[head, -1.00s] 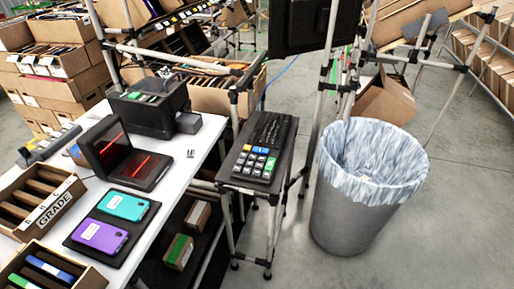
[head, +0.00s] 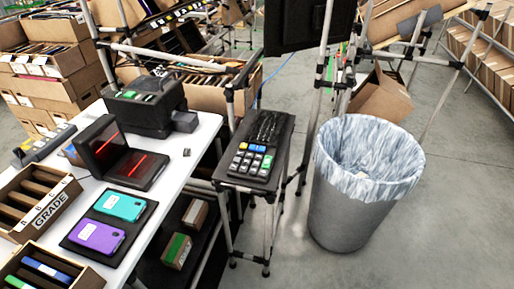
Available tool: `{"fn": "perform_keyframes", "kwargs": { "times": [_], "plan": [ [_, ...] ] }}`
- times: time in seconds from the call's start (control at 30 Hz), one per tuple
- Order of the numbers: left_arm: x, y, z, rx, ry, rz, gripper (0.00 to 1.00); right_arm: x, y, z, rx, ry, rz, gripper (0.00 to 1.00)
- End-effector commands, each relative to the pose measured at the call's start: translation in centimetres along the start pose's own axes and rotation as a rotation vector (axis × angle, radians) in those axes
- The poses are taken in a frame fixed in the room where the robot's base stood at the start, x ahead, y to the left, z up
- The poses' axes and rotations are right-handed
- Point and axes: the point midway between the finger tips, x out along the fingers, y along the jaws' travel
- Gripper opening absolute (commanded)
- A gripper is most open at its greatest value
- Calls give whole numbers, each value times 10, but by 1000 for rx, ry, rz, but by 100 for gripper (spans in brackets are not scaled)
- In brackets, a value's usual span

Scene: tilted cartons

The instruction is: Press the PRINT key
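A black keypad (head: 252,161) with grey, blue, yellow and green keys lies at the near end of a small dark stand (head: 273,186). A dark keyboard (head: 267,128) lies behind it on the same stand. The lettering on the keys is too small to read, so I cannot tell which one is PRINT. A black printer-like box (head: 146,106) with a green-lit panel stands at the back of the white table. Neither of my grippers shows in the head view.
The white table (head: 178,174) at left holds a scanner with red lines (head: 133,166), a pad with teal (head: 120,206) and purple (head: 97,237) phones, and a GRADE box (head: 50,210). A lined bin (head: 345,212) stands right of the stand. Open floor lies at right.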

Motion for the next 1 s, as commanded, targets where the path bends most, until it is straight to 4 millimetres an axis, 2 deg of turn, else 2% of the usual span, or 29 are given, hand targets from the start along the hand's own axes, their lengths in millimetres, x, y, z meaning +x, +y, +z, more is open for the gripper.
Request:
{"fn": "perform_keyframes", "kwargs": {
  "times": [0.03, 0.23, 1.0],
  "plan": [
    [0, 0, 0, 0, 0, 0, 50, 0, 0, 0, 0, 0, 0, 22],
    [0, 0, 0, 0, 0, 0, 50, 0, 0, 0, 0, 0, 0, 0],
    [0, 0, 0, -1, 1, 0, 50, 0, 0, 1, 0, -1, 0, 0]
  ]
}}
